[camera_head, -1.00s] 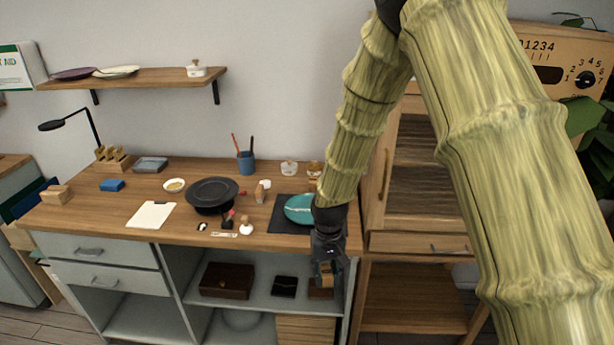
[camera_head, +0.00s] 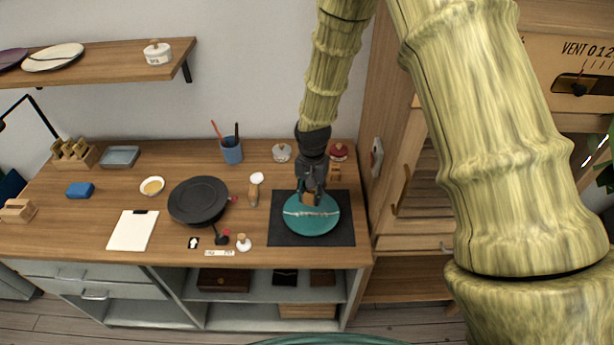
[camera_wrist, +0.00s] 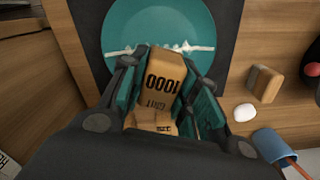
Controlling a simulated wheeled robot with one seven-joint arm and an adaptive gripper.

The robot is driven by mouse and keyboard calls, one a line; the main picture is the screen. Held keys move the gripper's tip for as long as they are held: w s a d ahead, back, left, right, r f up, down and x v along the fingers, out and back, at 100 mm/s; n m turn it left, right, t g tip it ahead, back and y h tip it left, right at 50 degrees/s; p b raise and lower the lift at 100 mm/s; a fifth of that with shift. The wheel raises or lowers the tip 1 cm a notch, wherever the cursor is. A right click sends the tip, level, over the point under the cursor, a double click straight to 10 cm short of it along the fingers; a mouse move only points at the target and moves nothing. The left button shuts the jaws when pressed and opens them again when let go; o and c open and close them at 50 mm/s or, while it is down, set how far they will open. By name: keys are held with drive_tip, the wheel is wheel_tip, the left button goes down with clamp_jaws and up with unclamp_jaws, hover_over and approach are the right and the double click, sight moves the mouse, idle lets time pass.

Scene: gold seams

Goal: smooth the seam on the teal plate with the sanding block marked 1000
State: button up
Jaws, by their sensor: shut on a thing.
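The teal plate (camera_head: 322,222) lies on a dark mat (camera_head: 342,238) at the right of the wooden bench. A pale, rough seam (camera_head: 299,213) crosses it; the seam also shows in the wrist view (camera_wrist: 201,48). My gripper (camera_head: 311,196) is over the plate, shut on a tan sanding block (camera_wrist: 166,75) marked 1000. In the wrist view the block's far end is at the seam line and hides its middle. I cannot tell whether the block touches the plate.
Left of the mat stand a black round stand (camera_head: 199,201), a wooden block (camera_head: 253,196) and a small white-topped tool (camera_head: 243,243). A blue cup (camera_head: 232,152) with sticks and lidded jars (camera_head: 281,152) are at the back. A cabinet (camera_head: 415,185) borders the right.

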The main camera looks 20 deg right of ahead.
sight(302, 212)
drive_tip(key=shift+s+f+b, duration=0.35)
drive_tip(key=shift+f+b, duration=0.15)
drive_tip(key=f, duration=0.1)
drive_tip(key=f+b, duration=0.1)
drive_tip(key=shift+w+f, duration=0.3)
drive_tip(key=shift+s+f+b, duration=0.2)
drive_tip(key=shift+f+b, duration=0.05)
drive_tip(key=shift+b, duration=0.25)
drive_tip(key=shift+f, duration=0.1)
drive_tip(key=shift+w+a+f, duration=0.2)
drive_tip(key=shift+w+a, duration=0.15)
drive_tip(key=shift+a, duration=0.35)
drive_tip(key=shift+w+a+f, duration=0.15)
drive_tip(key=shift+w+a, duration=0.2)
drive_tip(key=shift+a, duration=0.3)
drive_tip(key=shift+f+b, duration=0.45)
drive_tip(key=shift+f, duration=0.4)
drive_tip(key=shift+s, duration=0.15)
